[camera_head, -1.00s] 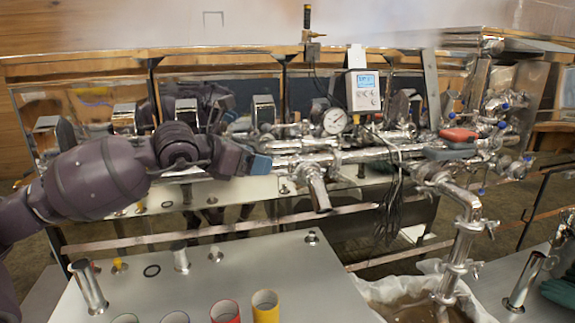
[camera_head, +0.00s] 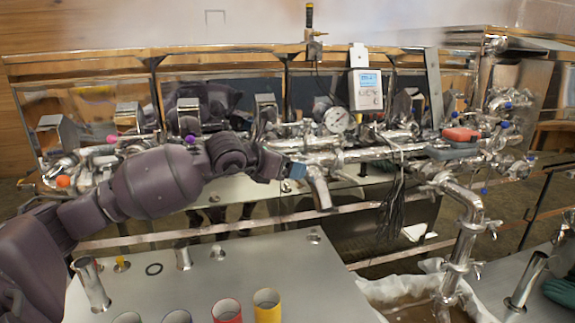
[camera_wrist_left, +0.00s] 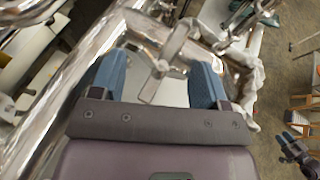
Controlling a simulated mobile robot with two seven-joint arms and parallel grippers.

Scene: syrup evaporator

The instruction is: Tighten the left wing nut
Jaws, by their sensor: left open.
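My left gripper (camera_head: 294,170) is at the steel pipework, just left of the short downward pipe stub (camera_head: 318,188). In the left wrist view my left gripper (camera_wrist_left: 160,72) is open, with its two blue fingers apart. A shiny metal wing-shaped piece, which looks like the left wing nut (camera_wrist_left: 160,66), lies between the fingers, with gaps on both sides. In the head view the gripper and arm hide this nut. At the lower right edge of the wrist view, a small dark shape with bluish tips looks like my right gripper (camera_wrist_left: 296,138); its jaws are unclear.
A pressure gauge (camera_head: 336,120) and a white display box (camera_head: 366,90) stand above the pipes. Black cables (camera_head: 392,190) hang to the right of the stub. A steel table (camera_head: 255,270) with coloured cups is in front. A cloth-lined basin (camera_head: 405,300) is at the lower right.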

